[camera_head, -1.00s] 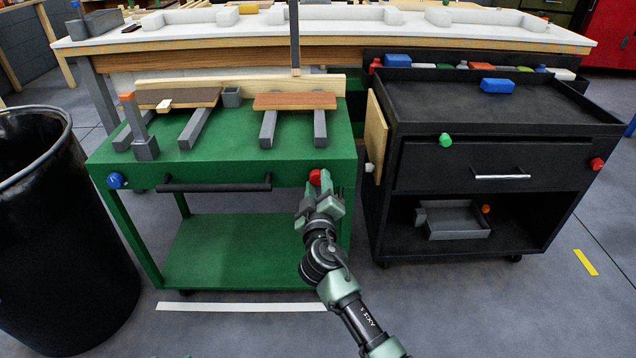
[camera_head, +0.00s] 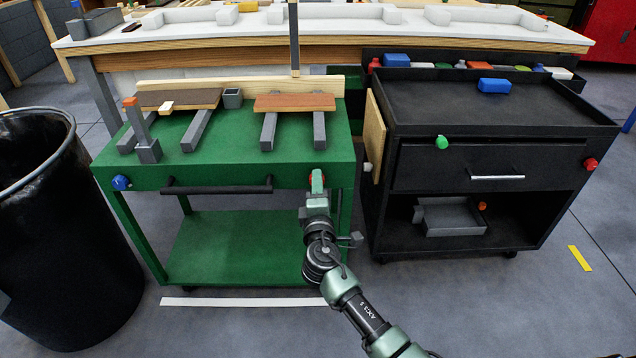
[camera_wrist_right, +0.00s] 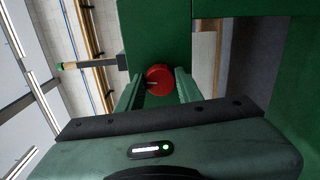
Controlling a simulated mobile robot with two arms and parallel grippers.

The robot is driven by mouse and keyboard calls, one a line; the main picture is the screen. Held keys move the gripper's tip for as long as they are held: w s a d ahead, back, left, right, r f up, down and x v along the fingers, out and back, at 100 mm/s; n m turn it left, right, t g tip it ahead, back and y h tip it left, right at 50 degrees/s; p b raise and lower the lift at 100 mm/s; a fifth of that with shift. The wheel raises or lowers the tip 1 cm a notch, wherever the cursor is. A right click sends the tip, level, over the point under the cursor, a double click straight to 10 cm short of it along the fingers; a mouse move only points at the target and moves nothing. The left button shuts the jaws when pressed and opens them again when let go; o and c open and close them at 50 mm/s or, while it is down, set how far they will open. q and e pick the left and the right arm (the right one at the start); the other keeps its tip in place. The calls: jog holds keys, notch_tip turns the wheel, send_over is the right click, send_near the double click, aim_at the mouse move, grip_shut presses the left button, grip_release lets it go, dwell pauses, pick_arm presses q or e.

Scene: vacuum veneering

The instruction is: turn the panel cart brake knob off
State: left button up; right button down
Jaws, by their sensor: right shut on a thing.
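The green panel cart (camera_head: 250,170) stands in front of the long white-topped bench. A round red knob (camera_head: 311,180) is on the right end of its front face, mostly hidden by my right gripper (camera_head: 317,188). In the right wrist view the red knob (camera_wrist_right: 159,79) sits between the two green fingers, with a small light mark on its face. My right gripper is shut on this knob. A blue knob (camera_head: 121,183) is at the left end of the same face. My left gripper is not in view.
A black handle bar (camera_head: 217,188) runs between the cart's knobs. Panels on grey bars lie on the cart top. A black drawer cart (camera_head: 465,140) with green and red knobs stands close on the right. A black bin (camera_head: 60,230) stands on the left.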

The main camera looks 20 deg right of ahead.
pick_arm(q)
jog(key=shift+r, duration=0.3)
pick_arm(e)
jog(key=shift+n, duration=0.6)
jog(key=c, duration=0.9)
grip_release()
jog(key=shift+c, duration=0.2)
jog(key=shift+s, duration=0.1)
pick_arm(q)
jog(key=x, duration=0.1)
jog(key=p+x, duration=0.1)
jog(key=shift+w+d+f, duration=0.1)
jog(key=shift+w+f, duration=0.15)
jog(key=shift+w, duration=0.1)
pick_arm(e)
jog(key=v, duration=0.7)
jog(key=shift+s+a, duration=0.2)
jog(key=shift+s, duration=0.15)
